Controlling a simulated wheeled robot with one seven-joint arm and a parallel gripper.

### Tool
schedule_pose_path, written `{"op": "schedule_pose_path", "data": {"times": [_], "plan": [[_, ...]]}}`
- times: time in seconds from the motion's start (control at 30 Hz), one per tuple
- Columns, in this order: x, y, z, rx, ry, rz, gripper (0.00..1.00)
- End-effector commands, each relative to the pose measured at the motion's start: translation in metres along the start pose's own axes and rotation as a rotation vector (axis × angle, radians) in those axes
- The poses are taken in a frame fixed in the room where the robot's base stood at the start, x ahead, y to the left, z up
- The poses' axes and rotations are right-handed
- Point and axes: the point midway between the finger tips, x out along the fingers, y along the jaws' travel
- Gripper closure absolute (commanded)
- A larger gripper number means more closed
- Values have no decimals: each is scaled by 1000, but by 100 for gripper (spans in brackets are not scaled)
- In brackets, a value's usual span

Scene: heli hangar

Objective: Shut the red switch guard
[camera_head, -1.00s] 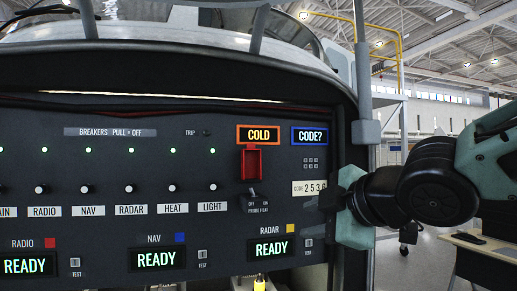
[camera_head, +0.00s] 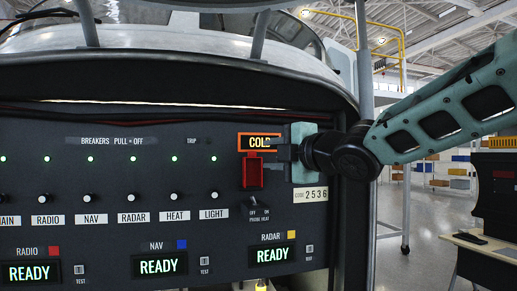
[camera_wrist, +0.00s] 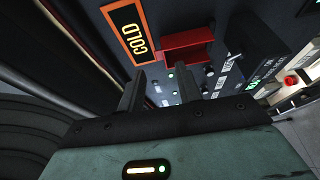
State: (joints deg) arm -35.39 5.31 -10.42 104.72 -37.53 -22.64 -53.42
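The red switch guard (camera_head: 253,174) is on the dark panel just below the orange-framed COLD display (camera_head: 260,142). In the wrist view the guard (camera_wrist: 188,42) stands out from the panel, beyond the fingertips. My gripper (camera_head: 272,152) is at the guard's upper right, its fingers pointing left across the guard's top edge and the bottom of the display. In the wrist view my gripper (camera_wrist: 175,78) has its two dark fingers apart with nothing between them. Whether a finger touches the guard I cannot tell.
The PROBE HEAT toggle (camera_head: 258,208) sits below the guard. A row of breaker knobs (camera_head: 132,196) runs to the left. The code plate (camera_head: 311,195) is below my gripper. A grey post (camera_head: 364,60) stands right of the panel, close to my arm.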

Motion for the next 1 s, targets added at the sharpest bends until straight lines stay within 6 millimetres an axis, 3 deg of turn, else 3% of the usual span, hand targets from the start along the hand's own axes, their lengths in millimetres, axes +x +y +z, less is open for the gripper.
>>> {"op": "schedule_pose_path", "data": {"times": [0.1,0.3,0.73,0.87,1.0], "plan": [[22,3,0,0,1,-2,65],[46,2,0,1,1,-1,65],[54,0,0,2,0,0,65],[54,0,0,2,0,0,100],[54,0,0,2,0,0,100]]}}
